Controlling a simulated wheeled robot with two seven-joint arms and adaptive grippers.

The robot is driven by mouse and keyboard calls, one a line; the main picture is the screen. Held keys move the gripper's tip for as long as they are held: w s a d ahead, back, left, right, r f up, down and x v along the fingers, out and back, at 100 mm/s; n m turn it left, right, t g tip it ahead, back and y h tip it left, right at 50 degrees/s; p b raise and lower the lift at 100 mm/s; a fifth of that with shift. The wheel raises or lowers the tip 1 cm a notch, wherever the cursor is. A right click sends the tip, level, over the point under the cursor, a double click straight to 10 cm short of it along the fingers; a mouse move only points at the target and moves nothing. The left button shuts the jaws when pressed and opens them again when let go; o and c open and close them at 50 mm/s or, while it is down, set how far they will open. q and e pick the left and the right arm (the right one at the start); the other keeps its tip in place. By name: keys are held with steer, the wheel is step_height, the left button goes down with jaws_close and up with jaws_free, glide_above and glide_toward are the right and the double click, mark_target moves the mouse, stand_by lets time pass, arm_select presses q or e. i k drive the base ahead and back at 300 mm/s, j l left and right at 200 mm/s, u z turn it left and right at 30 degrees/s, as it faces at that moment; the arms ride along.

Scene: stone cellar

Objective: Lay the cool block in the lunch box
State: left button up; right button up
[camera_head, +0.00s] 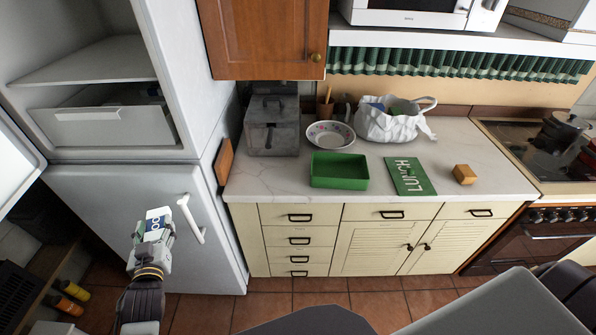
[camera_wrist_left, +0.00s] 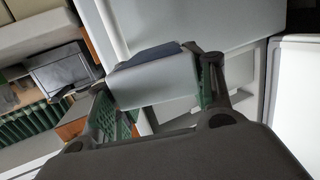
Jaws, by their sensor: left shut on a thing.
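The cool block (camera_head: 158,222), white and blue with partly visible lettering, is held in my left gripper (camera_head: 152,236) in front of the fridge, left of the counter. In the left wrist view the block (camera_wrist_left: 155,80) shows as a pale slab with a dark blue edge, between the two fingers of the gripper (camera_wrist_left: 155,95). The lunch box (camera_head: 338,183) is an open, empty-looking green tray on the counter near its front edge. Its green lid (camera_head: 408,176), marked LUNCH, lies flat to its right. My right gripper is not in view.
The fridge (camera_head: 110,200) has its upper compartment open, with a drawer inside. On the counter (camera_head: 290,180) stand a grey box (camera_head: 271,125), a patterned bowl (camera_head: 331,134), a white bag (camera_head: 390,122) and a small wooden block (camera_head: 464,174). A stove (camera_head: 540,150) is at right.

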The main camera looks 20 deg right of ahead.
mark_target(351, 176)
steer(key=k+l, duration=0.1)
steer(key=l, duration=1.65)
steer(key=k+l, duration=0.15)
steer(key=l, duration=0.7)
